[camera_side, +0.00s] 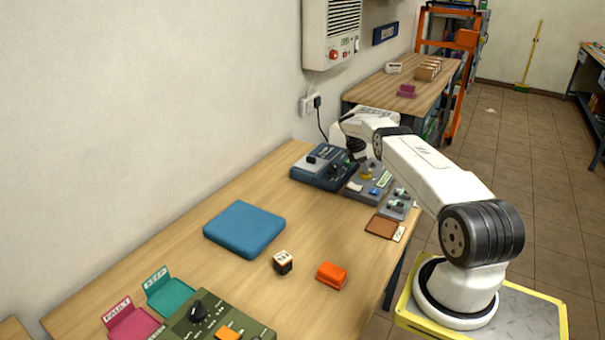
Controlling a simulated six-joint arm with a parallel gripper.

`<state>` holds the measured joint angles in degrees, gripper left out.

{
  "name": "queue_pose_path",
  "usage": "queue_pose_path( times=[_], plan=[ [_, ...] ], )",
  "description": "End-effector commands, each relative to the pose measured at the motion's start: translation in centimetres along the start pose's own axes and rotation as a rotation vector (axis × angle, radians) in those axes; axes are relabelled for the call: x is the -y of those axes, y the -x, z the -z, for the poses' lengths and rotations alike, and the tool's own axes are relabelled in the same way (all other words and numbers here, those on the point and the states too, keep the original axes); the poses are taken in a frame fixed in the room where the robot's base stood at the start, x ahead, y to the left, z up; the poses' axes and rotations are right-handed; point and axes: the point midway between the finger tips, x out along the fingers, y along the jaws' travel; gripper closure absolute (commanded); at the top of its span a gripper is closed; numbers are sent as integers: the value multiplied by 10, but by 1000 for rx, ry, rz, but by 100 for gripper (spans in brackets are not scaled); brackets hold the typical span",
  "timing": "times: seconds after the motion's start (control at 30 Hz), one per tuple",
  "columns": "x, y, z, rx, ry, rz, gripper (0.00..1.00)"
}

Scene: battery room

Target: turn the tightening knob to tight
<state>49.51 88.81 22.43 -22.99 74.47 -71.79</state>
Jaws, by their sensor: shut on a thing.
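My gripper (365,165) points down over the grey device (356,197) at the far end of the near wooden table. It is shut on a small yellowish part there, which looks like the tightening knob (366,175). The fingers and the part are very small in this view, and the wrist hides some of the area. I cannot read the knob's angle or any tight mark.
A dark blue device (322,170) stands just left of the grey one. A small unit with green parts (397,205) and a brown pad (381,227) lie to the right. A blue pad (244,229), a small dark-and-white block (283,263) and an orange block (332,275) lie nearer.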

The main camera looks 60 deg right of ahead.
Motion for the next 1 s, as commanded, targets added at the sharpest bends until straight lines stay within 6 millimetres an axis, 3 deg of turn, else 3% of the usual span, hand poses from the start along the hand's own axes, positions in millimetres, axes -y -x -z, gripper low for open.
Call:
queue_pose_path(
  times=[0.23,0.27,0.37,0.77,1.0],
  plan=[
    [1,0,2,-3,2,3,100],
    [1,0,2,-3,2,3,78],
    [1,0,2,-3,2,3,46],
    [0,2,0,-1,1,0,46],
    [0,17,0,-1,1,-1,46]
  ],
)
